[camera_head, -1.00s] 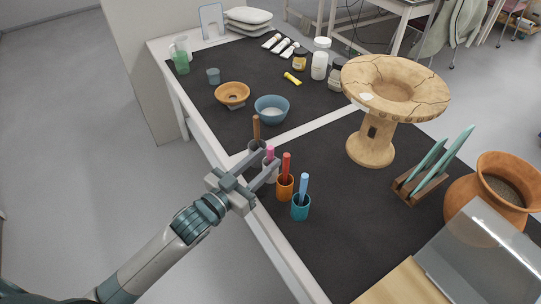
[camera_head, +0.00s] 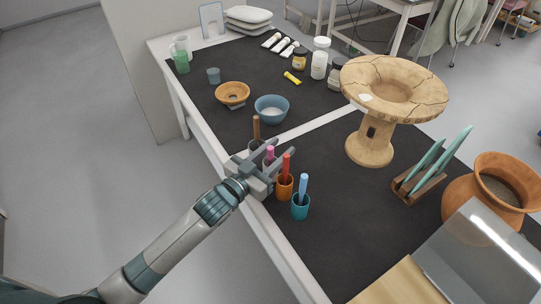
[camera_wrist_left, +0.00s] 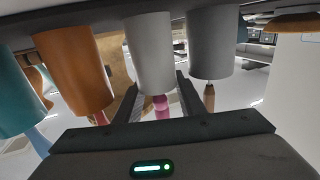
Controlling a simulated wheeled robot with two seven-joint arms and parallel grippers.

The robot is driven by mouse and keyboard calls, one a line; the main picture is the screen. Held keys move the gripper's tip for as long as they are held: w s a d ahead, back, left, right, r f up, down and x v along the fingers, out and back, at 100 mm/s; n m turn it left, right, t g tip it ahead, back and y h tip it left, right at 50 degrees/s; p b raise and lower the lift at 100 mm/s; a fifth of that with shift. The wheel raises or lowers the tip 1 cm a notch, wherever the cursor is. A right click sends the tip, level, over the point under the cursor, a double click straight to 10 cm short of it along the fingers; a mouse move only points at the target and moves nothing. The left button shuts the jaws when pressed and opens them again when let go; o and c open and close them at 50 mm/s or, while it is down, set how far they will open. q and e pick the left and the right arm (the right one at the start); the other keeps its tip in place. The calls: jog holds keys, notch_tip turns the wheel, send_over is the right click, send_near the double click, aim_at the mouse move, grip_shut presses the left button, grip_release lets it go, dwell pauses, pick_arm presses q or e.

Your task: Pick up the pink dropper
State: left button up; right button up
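The pink dropper (camera_head: 270,152) stands upright in a white-grey cup in the row of cups along the near table edge. In the left wrist view, which is upside down, the dropper's pink end (camera_wrist_left: 162,104) shows between my two fingers, below the white cup (camera_wrist_left: 150,55). My left gripper (camera_head: 284,147) is open, its fingers reaching on either side of the dropper with gaps to it. The cup is partly hidden by the gripper in the head view. My right gripper is not in view.
Close beside stand a dark cup with a brown tool (camera_head: 256,127), an orange cup (camera_head: 285,191) with a red tool and a teal cup (camera_head: 300,209) with a blue tool. A blue bowl (camera_head: 272,109) and a wooden pedestal bowl (camera_head: 372,145) stand farther back.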

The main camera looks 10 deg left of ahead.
pick_arm(q)
jog(key=shift+w+d, duration=0.15)
jog(key=shift+w, duration=0.15)
jog(key=shift+c, duration=0.2)
grip_shut()
notch_tip(320, 180, up, 10)
dwell(0.7)
jog(key=shift+s, duration=0.15)
dwell(0.4)
